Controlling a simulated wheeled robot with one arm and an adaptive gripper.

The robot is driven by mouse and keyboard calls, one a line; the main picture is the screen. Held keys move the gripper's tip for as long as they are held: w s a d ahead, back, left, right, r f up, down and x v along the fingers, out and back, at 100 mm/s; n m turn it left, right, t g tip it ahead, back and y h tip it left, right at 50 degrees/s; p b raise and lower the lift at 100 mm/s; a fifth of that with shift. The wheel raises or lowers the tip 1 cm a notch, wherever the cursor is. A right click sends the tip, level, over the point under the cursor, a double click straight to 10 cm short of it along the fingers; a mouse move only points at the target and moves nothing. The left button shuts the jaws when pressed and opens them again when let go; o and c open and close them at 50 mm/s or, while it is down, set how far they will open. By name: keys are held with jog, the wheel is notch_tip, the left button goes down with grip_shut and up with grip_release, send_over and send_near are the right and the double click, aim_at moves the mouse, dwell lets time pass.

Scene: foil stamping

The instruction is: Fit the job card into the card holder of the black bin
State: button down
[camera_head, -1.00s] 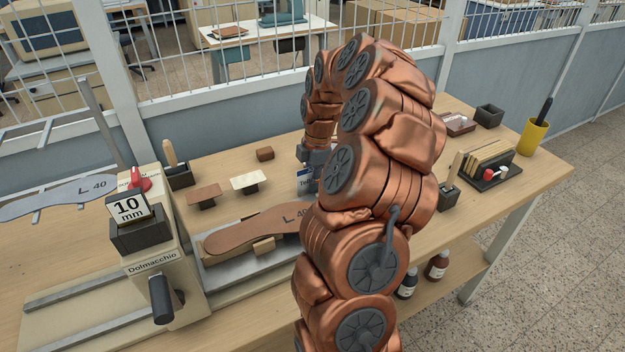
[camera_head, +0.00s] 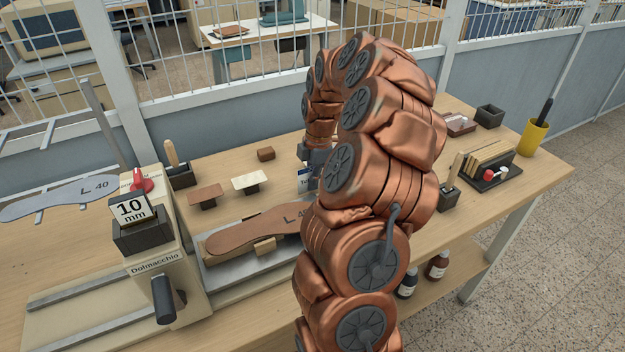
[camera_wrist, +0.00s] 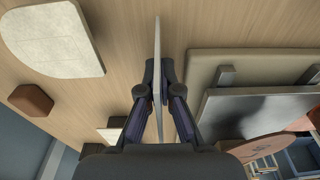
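The job card (camera_head: 303,183) is a small white card with a blue printed band, partly hidden behind my arm in the head view. In the wrist view the card (camera_wrist: 157,50) shows edge-on as a thin pale strip between the fingers. My gripper (camera_wrist: 157,85) is shut on it and holds it upright above the wooden table. Small black bins stand at the left with a wooden-handled tool (camera_head: 181,179), at the back right (camera_head: 489,116) and right of my arm (camera_head: 447,198). I cannot make out a card holder on any of them.
The cream stamping machine (camera_head: 155,262) with a black 10 mm block stands at left. A brown sole piece (camera_head: 255,234) lies on its bed. Brown (camera_head: 205,192) and cream (camera_head: 249,180) swatches stand behind. A yellow cup (camera_head: 532,137) is at the right edge.

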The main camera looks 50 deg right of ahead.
notch_tip(320, 180, up, 9)
jog(key=b, duration=0.2)
jog(key=shift+r+b, duration=0.2)
jog(key=shift+b, duration=0.1)
jog(key=shift+r, duration=0.3)
jog(key=shift+s, duration=0.15)
